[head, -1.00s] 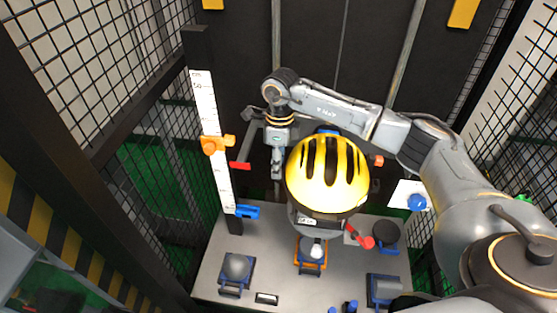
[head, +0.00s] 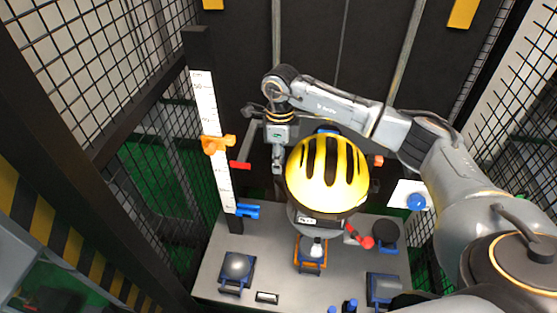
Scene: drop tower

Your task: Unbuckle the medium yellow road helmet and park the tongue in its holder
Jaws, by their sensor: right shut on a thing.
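The yellow road helmet (head: 328,172) with black vent slots sits in the middle of the head view, above the grey base plate. A small white label shows at its lower front edge. My right arm reaches over from the right and behind the helmet. My right gripper (head: 277,165) points down close to the helmet's left side, its fingers together on something too small to make out. The buckle, tongue, straps and tongue holder cannot be made out. My left gripper is not in the view.
A white measuring scale (head: 211,140) with an orange clamp (head: 215,145) and a blue clamp (head: 248,210) stands at the left. The base plate (head: 215,265) carries several anvils and a red-handled part (head: 360,238). Mesh cage walls close in both sides.

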